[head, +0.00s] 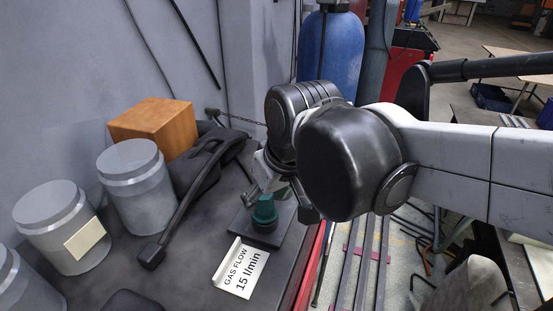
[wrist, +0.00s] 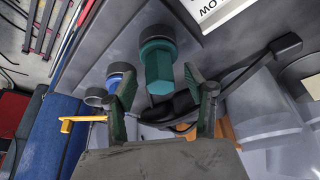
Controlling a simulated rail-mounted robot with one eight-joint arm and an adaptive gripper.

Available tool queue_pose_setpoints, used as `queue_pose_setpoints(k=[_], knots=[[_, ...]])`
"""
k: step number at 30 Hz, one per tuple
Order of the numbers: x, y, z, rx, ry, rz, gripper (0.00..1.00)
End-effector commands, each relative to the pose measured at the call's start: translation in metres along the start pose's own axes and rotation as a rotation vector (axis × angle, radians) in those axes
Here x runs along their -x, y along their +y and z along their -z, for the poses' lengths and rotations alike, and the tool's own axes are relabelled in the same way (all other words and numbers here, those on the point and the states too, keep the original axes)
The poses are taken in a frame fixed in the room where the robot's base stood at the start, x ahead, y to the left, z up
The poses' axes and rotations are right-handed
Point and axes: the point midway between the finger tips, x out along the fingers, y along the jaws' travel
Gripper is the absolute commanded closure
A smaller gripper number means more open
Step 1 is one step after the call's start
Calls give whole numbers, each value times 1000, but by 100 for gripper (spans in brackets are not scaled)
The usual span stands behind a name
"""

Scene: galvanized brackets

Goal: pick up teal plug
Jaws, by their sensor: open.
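The teal plug (head: 265,209) stands upright on a dark round base on a grey plate, at the middle of the head view. In the wrist view the teal plug (wrist: 158,68) has a hexagonal end that points toward my gripper. My gripper (head: 262,190) is close to the plug in the head view, and my arm hides part of it. In the wrist view my gripper (wrist: 163,88) is open, with one finger on each side of the plug's hexagonal end. I cannot tell whether either finger touches it.
A blue plug (wrist: 115,80) on a dark base stands beside the teal one. A gas flow card (head: 240,268) lies in front. Grey canisters (head: 137,183), a wooden block (head: 153,127) and a black torch-like tool (head: 190,190) are to the left. The bench's red edge (head: 312,265) is to the right.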

Motion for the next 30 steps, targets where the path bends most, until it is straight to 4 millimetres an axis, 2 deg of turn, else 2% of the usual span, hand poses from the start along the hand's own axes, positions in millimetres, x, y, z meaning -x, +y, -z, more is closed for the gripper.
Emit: queue_pose_setpoints(k=[6, 16, 27, 30], knots=[[-22, 0, 0, 0, 0, 0, 51], [-26, 0, -1, 0, 0, 0, 52], [-26, 0, -1, 0, 0, 0, 100], [-26, 0, -1, 0, 0, 0, 100]])
